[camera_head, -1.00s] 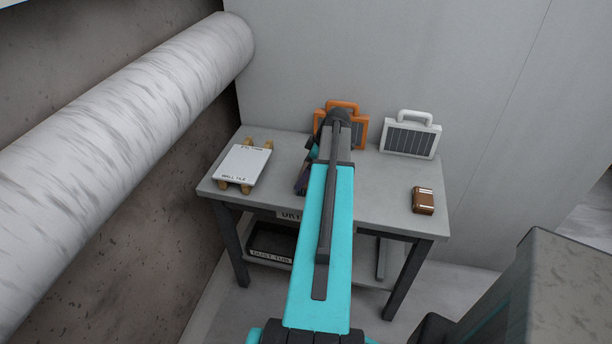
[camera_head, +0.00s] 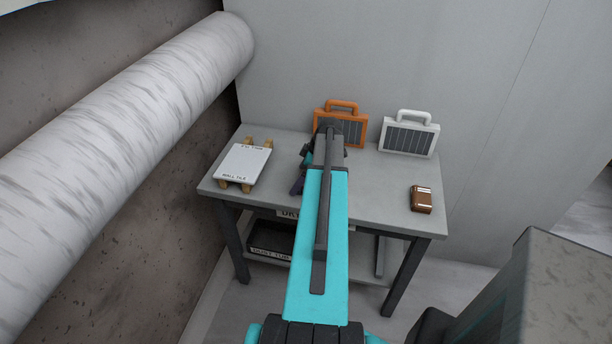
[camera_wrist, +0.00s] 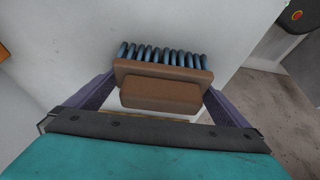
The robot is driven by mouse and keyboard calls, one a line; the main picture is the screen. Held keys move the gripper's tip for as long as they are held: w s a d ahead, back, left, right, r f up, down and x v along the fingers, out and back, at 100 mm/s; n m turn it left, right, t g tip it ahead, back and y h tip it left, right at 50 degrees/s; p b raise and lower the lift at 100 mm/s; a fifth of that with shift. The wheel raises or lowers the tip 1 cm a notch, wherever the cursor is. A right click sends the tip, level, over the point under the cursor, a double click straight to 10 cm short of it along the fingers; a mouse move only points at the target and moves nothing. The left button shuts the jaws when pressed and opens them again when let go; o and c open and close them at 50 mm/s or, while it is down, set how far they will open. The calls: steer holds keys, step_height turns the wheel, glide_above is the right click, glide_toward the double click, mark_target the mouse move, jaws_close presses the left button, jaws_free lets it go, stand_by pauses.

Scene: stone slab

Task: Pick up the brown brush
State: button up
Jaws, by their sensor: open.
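The brown brush (camera_wrist: 162,85) shows in the wrist view, with a row of blue bristles along its far side. My gripper (camera_wrist: 160,92) is open, with one purple finger on each side of the brush. The fingertips are close to the brush's ends; I cannot tell whether they touch it. In the head view my gripper (camera_head: 297,186) is mostly hidden by my arm, with a bit of purple finger showing over the table (camera_head: 375,200). The brush is not visible there.
A white wall tile (camera_head: 245,162) on wooden supports lies left on the table. An orange case (camera_head: 355,132) and a white case (camera_head: 408,139) stand at the back. A brown block with pale bands (camera_head: 421,199) lies right. A dark dust tub (camera_head: 270,240) sits below.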

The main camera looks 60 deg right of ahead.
steer(key=c, duration=0.8)
steer(key=shift+o, duration=0.2)
steer(key=shift+r+b, duration=1)
steer(key=shift+r, duration=0.75)
steer(key=s+b, duration=0.1)
steer(key=s, duration=0.4)
steer(key=s+r+b, duration=0.1)
steer(key=s+b, duration=0.1)
steer(key=s, duration=0.3)
steer(key=s+b, duration=0.1)
steer(key=s, duration=0.5)
steer(key=shift+d+r, duration=0.25)
steer(key=shift+d, duration=0.1)
